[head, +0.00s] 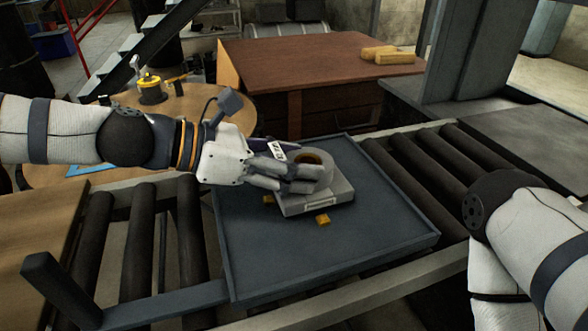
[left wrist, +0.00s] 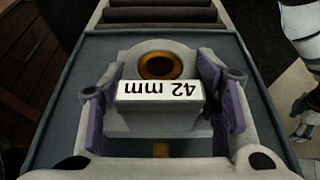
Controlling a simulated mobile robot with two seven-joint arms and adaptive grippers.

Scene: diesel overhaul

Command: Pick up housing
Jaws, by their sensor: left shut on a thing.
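The grey housing (head: 334,195) is over the tray's middle, with a flat base and an upright round part with a bronze-coloured bore. In the left wrist view the housing (left wrist: 160,123) shows a white "42 mm" label, upside down, below the bore. My left gripper (head: 298,174) reaches in from the left and is shut on the housing. Its purple finger pads (left wrist: 162,98) are on both sides of the labelled part. I cannot tell whether the base is clear of the tray.
The dark tray (head: 262,272) with a low rim sits on a roller conveyor (head: 142,236). Small yellow blocks (head: 323,219) lie by the housing. Behind are a round wooden table (head: 215,107) and a brown workbench (head: 300,62). The tray's front is clear.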

